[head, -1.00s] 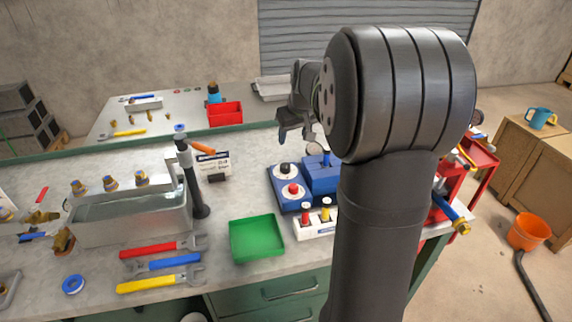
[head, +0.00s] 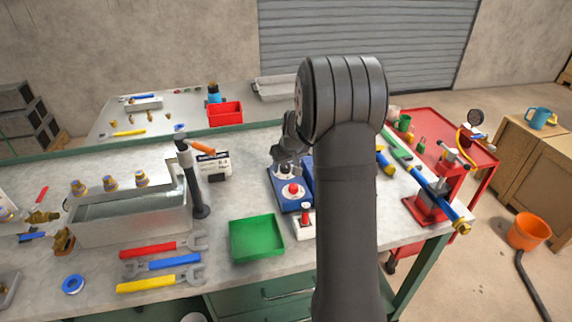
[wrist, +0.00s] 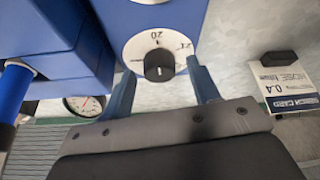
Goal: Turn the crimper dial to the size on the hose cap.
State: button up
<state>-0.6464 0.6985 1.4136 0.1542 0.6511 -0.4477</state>
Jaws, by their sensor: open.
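The blue crimper (head: 288,203) stands on the bench, with a red knob (head: 292,190) on its near part. Its white dial (wrist: 136,46) fills the upper middle of the wrist view, with a black knob (wrist: 159,66) at its centre. A "20" and part of another number show on the dial, upside down. My gripper (wrist: 160,69) is open, its two blue fingers on either side of the knob; contact cannot be told. In the head view my gripper (head: 288,160) is over the dial. A blue hose (head: 436,195) with a brass end (head: 462,227) lies at the right; no size is readable.
A printed hose card (wrist: 288,92) stands beside the crimper; it also shows in the head view (head: 214,164). A green tray (head: 256,238) and several wrenches lie left of the crimper. A black post (head: 194,185) stands left of the card. A red cart (head: 430,130) is at the right.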

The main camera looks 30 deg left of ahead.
jog(key=shift+a+f, duration=0.1)
jog(key=shift+f, duration=0.05)
jog(key=c, duration=1)
jog(key=shift+o, duration=0.2)
jog(key=shift+m, duration=0.3)
jog(key=m+h, duration=0.1)
jog(key=m, duration=0.1)
jog(key=m+t+h, duration=0.1)
jog(key=m, duration=0.2)
jog(key=shift+s+a, duration=0.1)
jog(key=shift+a, duration=0.05)
jog(key=m+h, duration=0.1)
jog(key=m, duration=0.2)
jog(key=m+h, duration=0.1)
jog(key=m, duration=0.2)
jog(key=shift+a+t, duration=0.15)
jog(key=shift+t, duration=0.25)
